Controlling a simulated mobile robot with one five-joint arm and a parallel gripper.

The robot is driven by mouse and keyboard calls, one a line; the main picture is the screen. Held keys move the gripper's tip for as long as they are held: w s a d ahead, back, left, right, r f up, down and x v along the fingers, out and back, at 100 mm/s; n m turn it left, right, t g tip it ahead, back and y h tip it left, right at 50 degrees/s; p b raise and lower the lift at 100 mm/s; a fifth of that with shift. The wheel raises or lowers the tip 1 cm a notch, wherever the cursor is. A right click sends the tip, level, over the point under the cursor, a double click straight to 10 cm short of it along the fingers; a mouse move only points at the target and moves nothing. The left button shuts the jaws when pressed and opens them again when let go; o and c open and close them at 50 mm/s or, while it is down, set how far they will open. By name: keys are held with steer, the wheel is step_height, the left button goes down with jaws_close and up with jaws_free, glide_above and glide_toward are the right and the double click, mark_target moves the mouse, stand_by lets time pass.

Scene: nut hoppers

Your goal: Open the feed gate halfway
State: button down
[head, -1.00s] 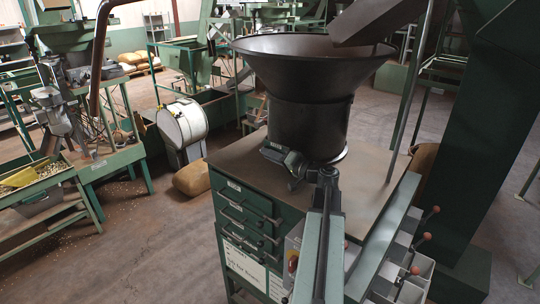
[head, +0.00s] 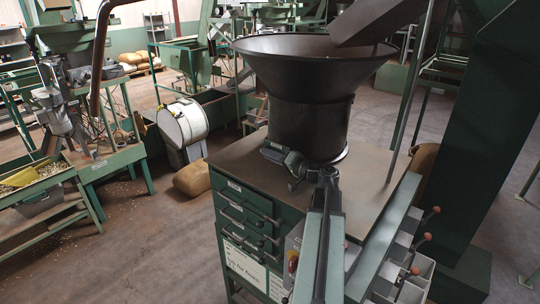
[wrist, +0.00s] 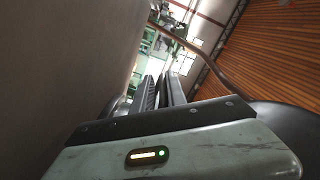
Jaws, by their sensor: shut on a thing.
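The dark, wide-mouthed hopper (head: 305,100) stands on the green cabinet. The feed gate (head: 275,153) is a small green and grey fitting low on the hopper's front, with a small lever-like piece (head: 293,185) below its right end. My gripper (head: 308,172) reaches in from the front, right beside this end of the gate. In the wrist view my gripper's jaws (wrist: 160,92) are close together, shut on the gate's handle, with the hopper wall (wrist: 60,70) close on the left. The grip itself is small and mostly hidden, and how far the gate is open cannot be told.
The cabinet top (head: 240,165) is bare around the hopper. A dark chute (head: 370,20) hangs over the hopper's rim. Bins with red-knobbed levers (head: 415,270) stand at right, near a tall green column (head: 480,130). A white drum (head: 183,122) and a sack (head: 192,180) are left.

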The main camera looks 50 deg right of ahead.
steer(key=shift+w+r, duration=0.1)
steer(key=shift+r, duration=0.2)
steer(key=a, duration=0.4)
steer(key=shift+s+a, duration=0.1)
steer(key=shift+s, duration=0.1)
steer(key=c, duration=1.5)
jaws_free()
steer(key=shift+a, duration=0.15)
steer(key=s, duration=0.5)
steer(key=s+d, duration=0.1)
steer(key=s, duration=0.2)
steer(key=shift+w+a, duration=0.1)
steer(key=shift+w, duration=0.05)
